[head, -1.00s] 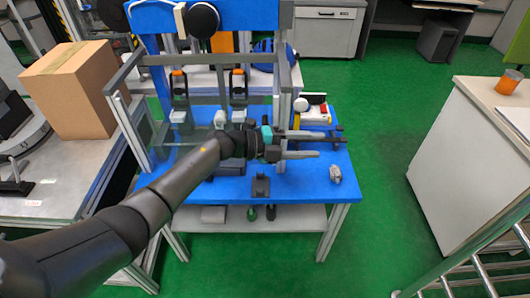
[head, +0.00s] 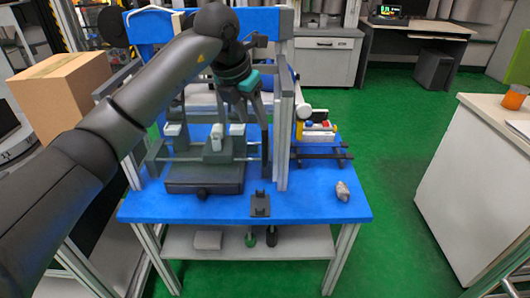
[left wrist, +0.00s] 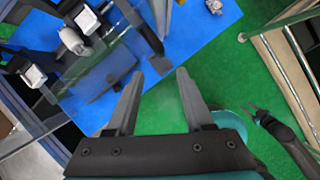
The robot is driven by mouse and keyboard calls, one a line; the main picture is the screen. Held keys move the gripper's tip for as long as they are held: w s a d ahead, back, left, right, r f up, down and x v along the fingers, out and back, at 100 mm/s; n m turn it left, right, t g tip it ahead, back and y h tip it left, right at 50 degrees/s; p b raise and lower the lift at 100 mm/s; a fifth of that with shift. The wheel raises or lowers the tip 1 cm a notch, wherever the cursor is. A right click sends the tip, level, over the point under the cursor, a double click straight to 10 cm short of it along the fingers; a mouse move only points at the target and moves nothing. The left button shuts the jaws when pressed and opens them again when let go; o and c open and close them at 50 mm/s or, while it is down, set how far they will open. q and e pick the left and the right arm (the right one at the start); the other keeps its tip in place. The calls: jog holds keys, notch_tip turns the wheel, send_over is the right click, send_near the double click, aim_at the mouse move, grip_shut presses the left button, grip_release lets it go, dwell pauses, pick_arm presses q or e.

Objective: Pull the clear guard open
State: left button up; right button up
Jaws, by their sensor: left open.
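The clear guard (left wrist: 38,122) shows as a see-through sheet at the lower left of the left wrist view. In the head view my arm covers much of the tower, and the sheet is hard to make out. My left gripper (head: 257,125) is open and points down beside the tower's right front post (head: 283,135). In the left wrist view its two fingers (left wrist: 160,74) are spread with nothing between them. Whether a finger touches the guard, I cannot tell. My right gripper (left wrist: 253,108) is small at the right of that view, well away from the guard.
The tower stands on a blue table (head: 330,208) with a dark base block (head: 204,178), a small black stand (head: 260,203) and a grey lump (head: 342,191). A cardboard box (head: 60,95) is at left. A white counter (head: 455,190) is at right, with green floor between.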

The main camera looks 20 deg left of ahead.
aim_at(263, 145)
pick_arm(q)
jog(key=b+x, duration=0.3)
jog(key=x, duration=0.8)
jog(key=shift+w+f+b, duration=0.15)
jog(key=shift+f+b, duration=0.1)
jog(key=shift+b, duration=0.15)
jog(key=shift+x, duration=0.75)
pick_arm(e)
jog(key=w+a+r+t, duration=0.1)
jog(key=w+r, duration=0.3)
jog(key=r, duration=0.4)
jog(key=shift+w+a+r, duration=0.2)
jog(key=shift+a+r, duration=0.05)
jog(key=shift+a, duration=0.25)
pick_arm(q)
grip_shut()
